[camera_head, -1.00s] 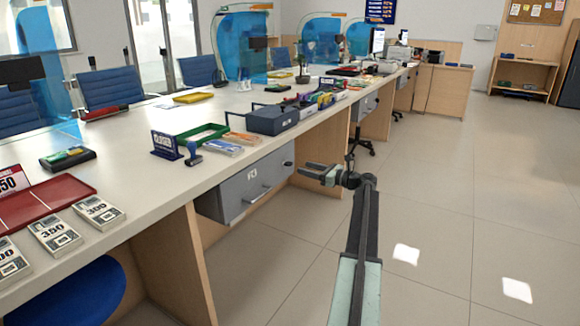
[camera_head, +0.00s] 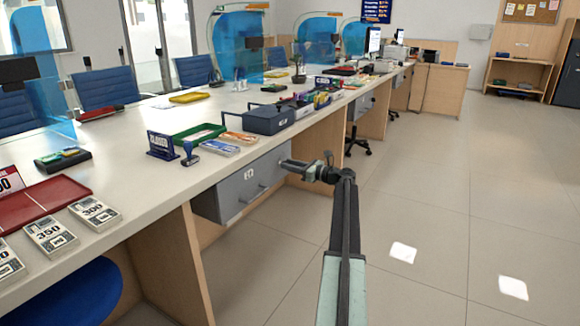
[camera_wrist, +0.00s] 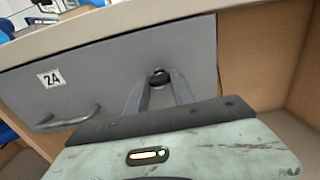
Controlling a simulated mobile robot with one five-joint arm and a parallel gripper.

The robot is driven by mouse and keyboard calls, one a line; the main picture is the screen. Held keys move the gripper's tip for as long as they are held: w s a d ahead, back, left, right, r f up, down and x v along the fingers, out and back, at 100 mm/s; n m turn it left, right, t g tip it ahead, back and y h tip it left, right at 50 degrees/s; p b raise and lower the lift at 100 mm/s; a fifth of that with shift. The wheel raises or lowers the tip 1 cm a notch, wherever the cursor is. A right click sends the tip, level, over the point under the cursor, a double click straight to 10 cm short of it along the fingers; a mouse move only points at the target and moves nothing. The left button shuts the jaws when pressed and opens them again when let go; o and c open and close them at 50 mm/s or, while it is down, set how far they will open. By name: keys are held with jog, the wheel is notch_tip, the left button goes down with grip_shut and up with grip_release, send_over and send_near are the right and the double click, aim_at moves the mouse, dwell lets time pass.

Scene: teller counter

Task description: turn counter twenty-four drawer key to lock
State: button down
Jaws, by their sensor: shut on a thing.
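The grey drawer (camera_head: 232,190) under the counter carries a small label, which reads 24 in the wrist view (camera_wrist: 50,78). A bar handle (camera_wrist: 68,119) sits at its lower left. The dark round key (camera_wrist: 159,79) is at the drawer front's upper right part. My gripper (camera_wrist: 158,86) is shut on the key, one finger on each side of it. In the head view my gripper (camera_head: 284,165) reaches the drawer's right end, and the key is hidden there. The drawer looks closed. The key's exact angle cannot be told.
The counter top (camera_head: 130,189) overhangs the drawer. A wooden panel (camera_wrist: 264,58) stands just right of the drawer front. A blue stool seat (camera_head: 88,292) is at the lower left.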

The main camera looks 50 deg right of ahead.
jog(key=shift+n, duration=0.3)
jog(key=n, duration=1.7)
jog(key=shift+n, duration=0.3)
dwell(0.4)
jog(key=c, duration=1.1)
grip_release()
jog(key=shift+s, duration=0.1)
